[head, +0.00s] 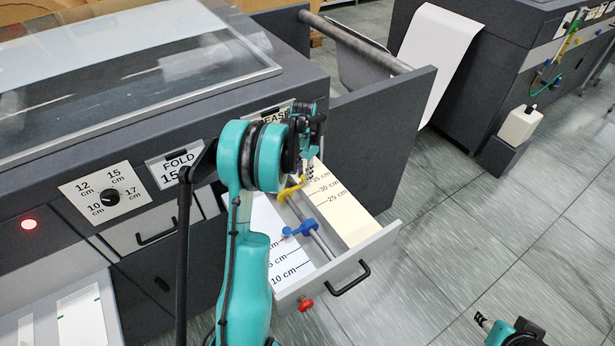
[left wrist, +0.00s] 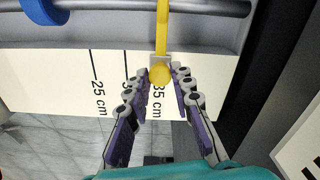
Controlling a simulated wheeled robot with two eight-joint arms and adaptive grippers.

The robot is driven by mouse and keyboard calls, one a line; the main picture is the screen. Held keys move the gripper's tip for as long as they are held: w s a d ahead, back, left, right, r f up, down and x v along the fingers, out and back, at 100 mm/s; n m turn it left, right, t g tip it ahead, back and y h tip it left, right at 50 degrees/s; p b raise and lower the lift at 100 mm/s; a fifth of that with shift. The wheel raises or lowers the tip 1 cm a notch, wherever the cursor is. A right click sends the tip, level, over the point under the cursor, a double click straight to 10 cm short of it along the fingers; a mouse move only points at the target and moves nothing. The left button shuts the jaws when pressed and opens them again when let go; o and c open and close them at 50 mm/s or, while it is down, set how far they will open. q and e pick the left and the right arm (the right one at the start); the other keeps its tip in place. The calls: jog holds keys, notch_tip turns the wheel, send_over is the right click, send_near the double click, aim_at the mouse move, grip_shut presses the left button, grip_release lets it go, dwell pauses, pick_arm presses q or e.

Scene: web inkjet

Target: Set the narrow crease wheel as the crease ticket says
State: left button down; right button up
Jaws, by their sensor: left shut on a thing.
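The drawer (head: 385,240) is pulled out, with a rail (head: 322,243) between a white and a cream scale. A yellow crease wheel (head: 288,193), the narrower one, and a wide blue wheel (head: 305,230) sit on the rail. My left gripper (head: 308,178) is shut on the yellow wheel's round knob; in the left wrist view the fingers (left wrist: 160,85) flank the knob (left wrist: 160,74). The yellow arm (left wrist: 162,25) lines up with the 35 cm label. The crease ticket (head: 272,114) is mostly hidden behind my arm; its number is unreadable. My right gripper (head: 482,320) is at the lower right.
A fold ticket (head: 177,163) and a dial (head: 110,198) are on the machine front. A red knob (head: 305,303) and black handle (head: 350,278) are on the drawer's front. A grey side panel (head: 385,140) stands close behind the drawer.

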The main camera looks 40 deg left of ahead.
aim_at(304, 176)
pick_arm(q)
jog(key=shift+a, duration=0.1)
jog(key=c, duration=1.3)
grip_release()
notch_tip(304, 176, up, 12)
